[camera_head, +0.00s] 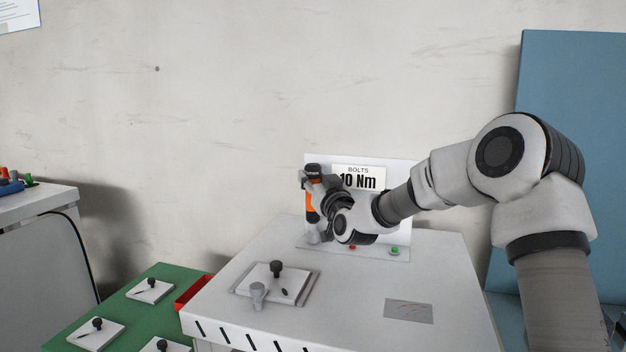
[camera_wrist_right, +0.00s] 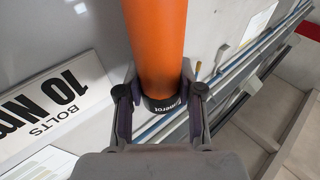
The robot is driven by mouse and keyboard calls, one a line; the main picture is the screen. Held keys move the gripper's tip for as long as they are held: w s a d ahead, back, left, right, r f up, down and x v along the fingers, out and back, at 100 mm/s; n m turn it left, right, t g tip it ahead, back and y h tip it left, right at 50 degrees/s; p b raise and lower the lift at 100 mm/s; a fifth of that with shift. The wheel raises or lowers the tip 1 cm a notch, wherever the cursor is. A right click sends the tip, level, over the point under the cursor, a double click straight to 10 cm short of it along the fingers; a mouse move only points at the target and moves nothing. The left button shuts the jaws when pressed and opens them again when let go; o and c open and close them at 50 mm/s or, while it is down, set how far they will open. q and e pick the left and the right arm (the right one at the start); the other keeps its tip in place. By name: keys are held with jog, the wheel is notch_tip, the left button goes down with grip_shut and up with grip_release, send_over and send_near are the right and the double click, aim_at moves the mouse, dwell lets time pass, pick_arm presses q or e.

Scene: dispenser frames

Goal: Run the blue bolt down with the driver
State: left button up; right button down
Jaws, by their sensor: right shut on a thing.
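The driver (camera_head: 313,204) has an orange body and a black top and stands about upright in front of the white sign panel. My right gripper (camera_head: 322,193) is shut on it, with its arm coming in from the right. In the right wrist view the orange driver (camera_wrist_right: 157,45) runs between the two fingers of my right gripper (camera_wrist_right: 160,97), which close on its dark lettered collar. The driver's lower end is partly hidden by the gripper. I cannot make out a blue bolt on the work plate (camera_head: 244,289). My left gripper is not in view.
The plate on the white table (camera_head: 350,325) carries a black knob (camera_head: 276,267) and a grey cylinder (camera_head: 258,294). The sign (camera_head: 358,178) reads "BOLTS 10 Nm". A red and a green button (camera_head: 394,251) sit below it. Similar plates lie on a green surface (camera_head: 120,318) at left.

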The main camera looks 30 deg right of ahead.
aim_at(314, 164)
jog(key=shift+f+b, duration=0.2)
jog(key=shift+b, duration=0.25)
dwell(1.0)
jog(key=shift+r, duration=0.15)
jog(key=shift+r+p, duration=1.5)
jog(key=shift+r, duration=0.95)
jog(key=shift+f, duration=0.1)
